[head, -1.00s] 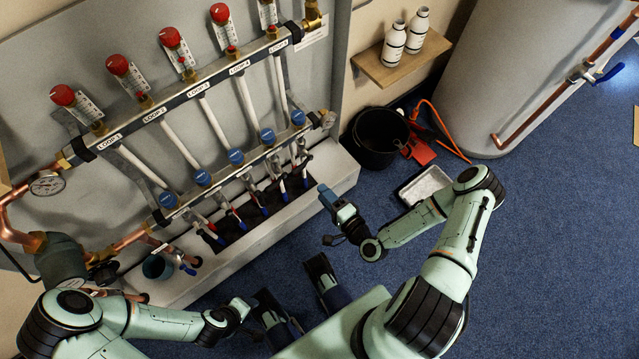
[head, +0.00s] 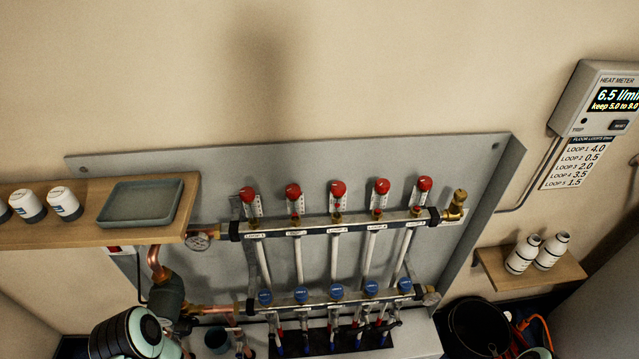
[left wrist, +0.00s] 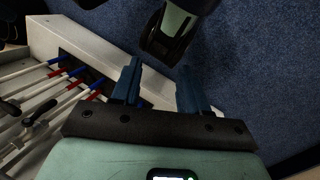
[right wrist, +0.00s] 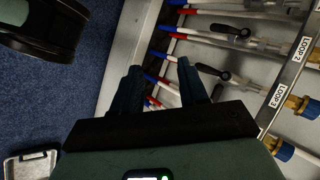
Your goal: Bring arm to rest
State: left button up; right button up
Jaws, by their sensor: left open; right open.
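My left gripper (left wrist: 158,88) shows in the left wrist view with its two blue fingers apart and nothing between them. It hangs over the blue floor beside the white plinth of the manifold. My right gripper (right wrist: 157,80) shows in the right wrist view, also with its fingers apart and empty, pointing at the plinth and the red and blue pipe ends. Neither gripper is visible in the head view; only part of my left arm shows at its lower left.
A wooden shelf (head: 90,236) at left holds white-capped containers and a grey-green tray (head: 141,203). A heat meter (head: 597,100) reads 6.5 l/min above a loop chart (head: 575,163). Two white bottles stand on a small shelf (head: 559,279). A black bucket (head: 478,325) stands below it.

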pick_arm(q)
notch_tip(320, 180, up, 8)
jog(key=p, duration=0.6)
jog(key=shift+s+d+g, duration=0.15)
jog(key=shift+d+g, duration=0.2)
jog(key=shift+g, duration=0.05)
pick_arm(e)
jog(key=s+d+r+n+g+h, duration=0.1)
jog(key=s+r+n+g+h, duration=0.1)
jog(key=s+r+n+g, duration=0.3)
jog(key=s+r+g, duration=0.2)
jog(key=s, duration=0.1)
jog(key=shift+r, duration=0.4)
